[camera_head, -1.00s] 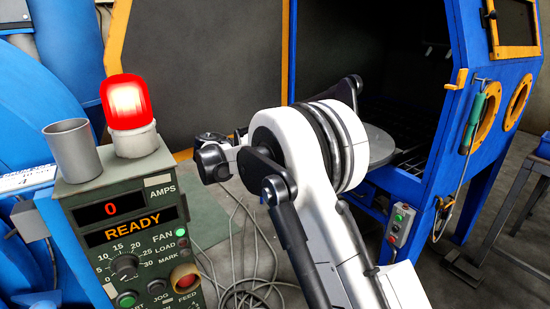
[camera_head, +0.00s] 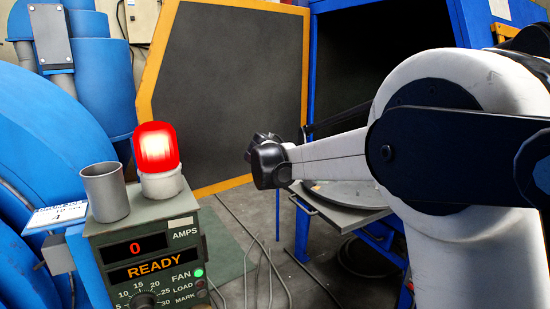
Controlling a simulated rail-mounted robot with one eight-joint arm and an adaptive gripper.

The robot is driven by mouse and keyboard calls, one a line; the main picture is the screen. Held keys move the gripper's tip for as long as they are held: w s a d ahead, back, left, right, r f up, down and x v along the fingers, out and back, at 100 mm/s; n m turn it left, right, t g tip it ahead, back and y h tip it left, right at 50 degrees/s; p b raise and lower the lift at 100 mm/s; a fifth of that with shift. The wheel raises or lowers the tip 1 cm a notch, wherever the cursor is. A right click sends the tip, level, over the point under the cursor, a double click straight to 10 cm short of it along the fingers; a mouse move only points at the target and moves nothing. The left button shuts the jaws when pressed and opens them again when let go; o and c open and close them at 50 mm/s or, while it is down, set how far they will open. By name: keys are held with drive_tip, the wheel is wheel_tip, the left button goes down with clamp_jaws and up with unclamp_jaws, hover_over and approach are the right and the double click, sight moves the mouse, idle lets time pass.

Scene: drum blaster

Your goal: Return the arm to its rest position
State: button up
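My arm fills the right side of the head view, with a large white link and dark joint covers. A thinner white link (camera_head: 335,150) reaches left from it to a black joint (camera_head: 268,162), in front of the blaster's opening. My gripper cannot be made out. It is either hidden behind the arm or outside the frame, so I cannot tell whether it holds anything.
A control box (camera_head: 150,225) reading 0 and READY stands at lower left, with a lit red beacon (camera_head: 157,148) and a grey cup (camera_head: 105,192) on top. The open blaster door (camera_head: 230,90) is behind. A round turntable (camera_head: 350,193) sits at the opening. Cables (camera_head: 262,255) lie on the floor.

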drive_tip(key=s+d+r+y+p, duration=0.1)
drive_tip(key=s+d+r+y, duration=0.15)
drive_tip(key=s, duration=0.35)
drive_tip(key=s+d+r+y+p, duration=0.1)
drive_tip(key=s+d, duration=0.2)
drive_tip(key=s, duration=0.3)
drive_tip(key=s+f+m+y+p, duration=0.2)
drive_tip(key=s+y, duration=0.1)
drive_tip(key=s, duration=1.2)
drive_tip(key=s+f+m+y+p, duration=0.2)
drive_tip(key=s+m+y+p, duration=0.1)
drive_tip(key=s, duration=1.1)
drive_tip(key=shift+s+a+t+y+p, duration=0.15)
drive_tip(key=shift+s+t+y+p, duration=0.2)
drive_tip(key=shift+y, duration=0.2)
